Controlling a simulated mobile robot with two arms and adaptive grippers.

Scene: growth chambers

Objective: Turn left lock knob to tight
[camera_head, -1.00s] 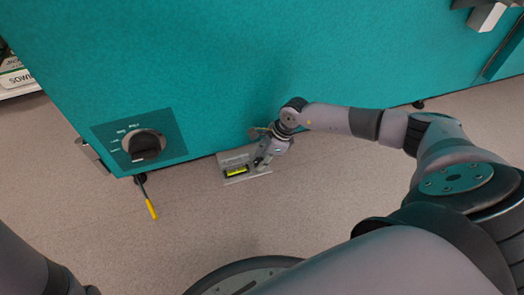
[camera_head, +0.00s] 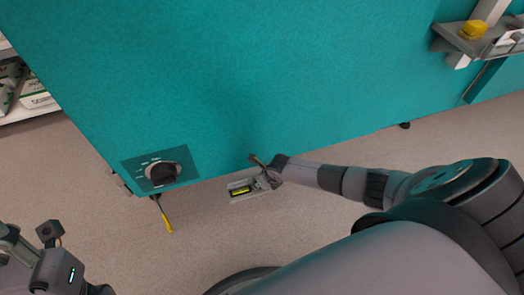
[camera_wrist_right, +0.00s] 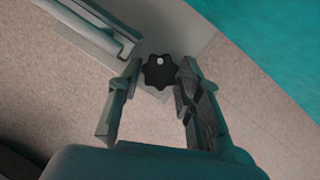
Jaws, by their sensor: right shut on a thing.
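The black lobed lock knob (camera_wrist_right: 159,72) sits on a grey plate in the right wrist view, between my right fingertips (camera_wrist_right: 156,82). My right gripper (camera_head: 263,179) is shut on it, low at the teal chamber's bottom edge. In the head view, the gripper hides the knob beside a grey bracket (camera_head: 236,198) with a yellow-green level vial (camera_head: 241,190). I cannot read how tight the knob is. My left gripper (camera_head: 48,258) is at the lower left, away from the chamber; its fingers do not show clearly.
The teal chamber wall (camera_head: 260,80) fills the upper view. A black dial (camera_head: 162,173) is on its lower left, with a yellow-tipped lever (camera_head: 167,223) below. A grey bracket with a yellow knob (camera_head: 473,30) is upper right. The floor in front is clear.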

